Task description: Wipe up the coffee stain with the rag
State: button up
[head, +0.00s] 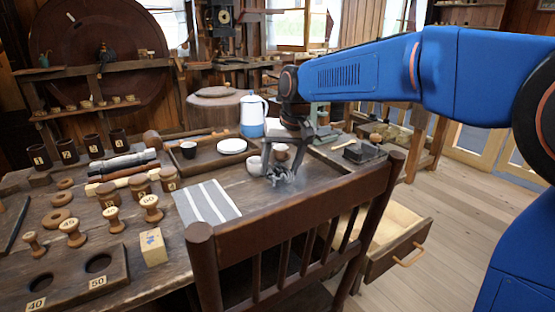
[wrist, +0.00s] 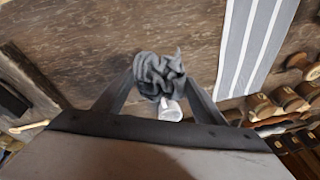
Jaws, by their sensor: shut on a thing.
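My gripper (head: 281,170) is shut on a crumpled grey rag (head: 284,178) over the right part of the wooden table (head: 178,239). In the wrist view the rag (wrist: 158,76) is bunched between the two fingertips, with bare wood beyond it. I cannot tell whether the rag touches the tabletop. I cannot make out the coffee stain on the brown wood in either view; the rag and gripper may hide it.
A white mug (head: 254,166) stands close beside the gripper. A tray (head: 205,163) with a white plate and dark cup lies behind. A striped cloth (head: 208,203) lies left, near several spools. A chair back (head: 290,225) rises in front, beside an open drawer (head: 395,245).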

jog(key=shift+r, duration=1.1)
